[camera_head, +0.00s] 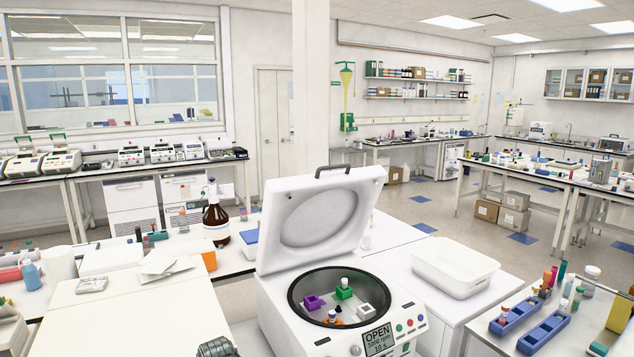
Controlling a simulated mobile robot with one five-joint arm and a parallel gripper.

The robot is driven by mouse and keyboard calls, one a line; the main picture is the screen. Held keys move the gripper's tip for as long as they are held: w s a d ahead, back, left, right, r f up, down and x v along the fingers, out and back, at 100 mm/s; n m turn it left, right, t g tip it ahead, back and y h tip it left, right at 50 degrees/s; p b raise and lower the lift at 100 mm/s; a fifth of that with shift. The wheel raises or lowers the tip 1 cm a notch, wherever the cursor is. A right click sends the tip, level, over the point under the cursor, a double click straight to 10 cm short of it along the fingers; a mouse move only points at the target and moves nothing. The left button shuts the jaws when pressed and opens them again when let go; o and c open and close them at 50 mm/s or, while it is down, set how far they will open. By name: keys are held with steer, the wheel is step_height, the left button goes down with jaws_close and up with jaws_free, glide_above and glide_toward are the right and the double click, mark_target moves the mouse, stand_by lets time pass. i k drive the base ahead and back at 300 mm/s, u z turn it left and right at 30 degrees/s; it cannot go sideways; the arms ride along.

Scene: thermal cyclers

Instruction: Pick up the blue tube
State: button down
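An open centrifuge (322,217) stands at the bottom centre with its lid raised. Its round rotor bowl holds a purple holder (313,303), a green holder (343,293), a white holder (366,311) and an orange holder at the front, partly hidden by the bowl's rim. A small tube with a pale top stands in the green holder. Another small tube (332,315), with what looks like a bluish cap, stands at the orange holder. I cannot tell for sure which tube is the blue one; several small tubes also stand on the right bench.
The right bench (490,345) holds blue racks (515,315) with small tubes, coloured tubes and a yellow block (619,312). A white tray (455,267) lies right of the centrifuge. A brown bottle (216,222) stands on the left bench.

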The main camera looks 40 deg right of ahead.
mark_target(332, 313)
steer(key=z, duration=1)
